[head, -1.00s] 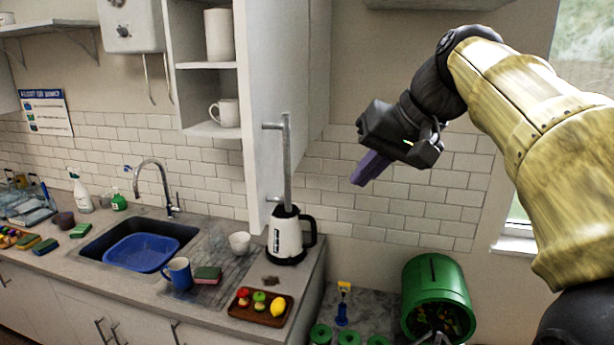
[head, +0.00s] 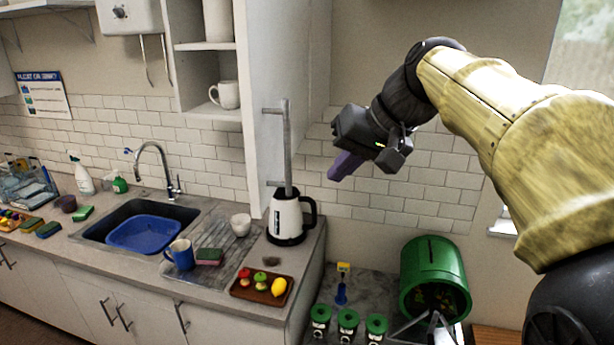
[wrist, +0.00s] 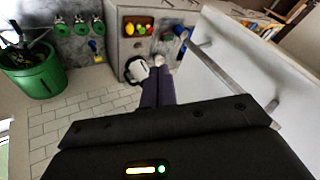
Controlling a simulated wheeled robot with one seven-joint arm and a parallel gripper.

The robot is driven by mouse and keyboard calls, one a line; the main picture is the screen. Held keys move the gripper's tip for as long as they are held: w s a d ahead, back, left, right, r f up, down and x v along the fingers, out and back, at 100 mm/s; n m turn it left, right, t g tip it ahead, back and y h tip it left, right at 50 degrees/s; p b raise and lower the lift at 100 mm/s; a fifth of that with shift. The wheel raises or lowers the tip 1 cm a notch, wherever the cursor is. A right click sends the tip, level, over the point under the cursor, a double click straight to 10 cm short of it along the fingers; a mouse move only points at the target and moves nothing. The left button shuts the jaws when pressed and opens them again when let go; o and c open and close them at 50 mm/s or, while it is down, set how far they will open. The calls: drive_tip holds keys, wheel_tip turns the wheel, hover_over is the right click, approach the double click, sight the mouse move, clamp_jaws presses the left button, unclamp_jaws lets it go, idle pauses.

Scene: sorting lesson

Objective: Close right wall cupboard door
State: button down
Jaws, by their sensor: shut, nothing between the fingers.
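The right wall cupboard door (head: 262,75) stands open in the head view, swung out from the cupboard, whose shelves show to its left. Its long grey bar handle (head: 287,145) runs upright near the door's lower part. In the wrist view the white door (wrist: 245,65) fills the upper right, with the handle (wrist: 225,70) slanting across it. My gripper (head: 337,174) is to the right of the door and handle in the head view, with no visible contact. Its purple fingers (wrist: 158,88) are together and empty, angled down and left in the head view.
Below the door, a white kettle (head: 286,218) stands on the counter near a tray of fruit (head: 256,294). A green bin (head: 408,280) and several green-lidded jars (head: 348,318) are lower right. A white mug (head: 226,95) sits on the cupboard shelf. The tiled wall behind my gripper is clear.

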drive_tip(key=w+a+f+p, duration=0.1)
drive_tip(key=a+f+p, duration=0.1)
drive_tip(key=a, duration=0.3)
drive_tip(key=shift+w+a+f, duration=0.25)
drive_tip(key=shift+w+f, duration=0.05)
drive_tip(key=shift+f, duration=0.05)
drive_tip(key=shift+p, duration=0.3)
